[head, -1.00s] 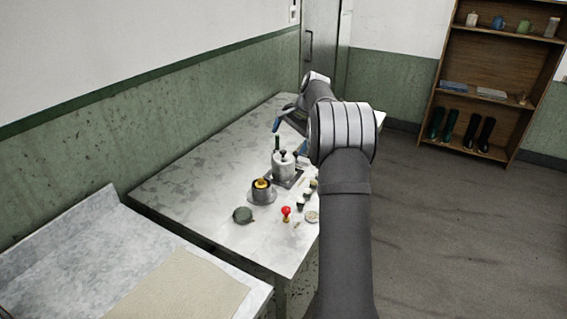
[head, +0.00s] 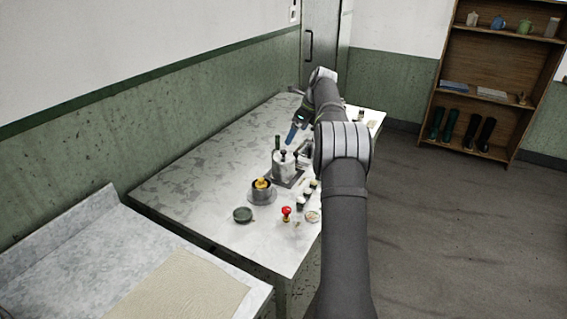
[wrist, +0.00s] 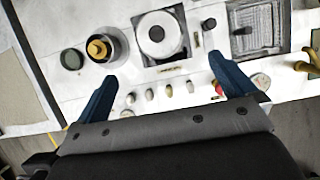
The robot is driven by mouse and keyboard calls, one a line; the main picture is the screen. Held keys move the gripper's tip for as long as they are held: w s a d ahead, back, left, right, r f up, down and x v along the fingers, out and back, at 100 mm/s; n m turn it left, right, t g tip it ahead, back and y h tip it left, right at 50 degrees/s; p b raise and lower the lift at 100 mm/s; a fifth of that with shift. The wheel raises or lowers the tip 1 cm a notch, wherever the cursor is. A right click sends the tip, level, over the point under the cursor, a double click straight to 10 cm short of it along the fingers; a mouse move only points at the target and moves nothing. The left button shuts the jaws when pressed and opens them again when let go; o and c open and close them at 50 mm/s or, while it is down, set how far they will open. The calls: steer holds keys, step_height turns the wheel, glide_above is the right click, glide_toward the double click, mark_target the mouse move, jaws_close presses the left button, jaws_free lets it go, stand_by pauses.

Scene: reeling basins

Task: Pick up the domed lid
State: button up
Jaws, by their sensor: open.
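A pale round pot (head: 284,168) stands on a dark square plate on the table. Its top, with a dark knob, looks like the domed lid (head: 284,155), though it is small in the head view. From above, in the wrist view, the lid appears as a pale disc (wrist: 157,33) with a grey centre. My gripper (wrist: 163,67) is open and empty, its two blue fingers wide apart. The pale disc lies beyond the fingertips in the wrist view. In the head view my gripper is near and above the pot, and my arm hides part of the table to the right.
A metal pot with a yellow knob (head: 262,191) and a dark green round dish (head: 243,214) stand left of the lid. A red-knobbed item (head: 286,213) and several small jars are near the table's front edge. A grey ridged tray (wrist: 256,28) lies right.

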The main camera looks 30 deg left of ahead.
mark_target(285, 157)
steer(key=x, duration=1)
steer(key=shift+a+f, duration=0.1)
steer(key=shift+f, duration=0.05)
steer(key=shift+x, duration=2.65)
steer(key=shift+s, duration=0.15)
steer(key=c, duration=0.9)
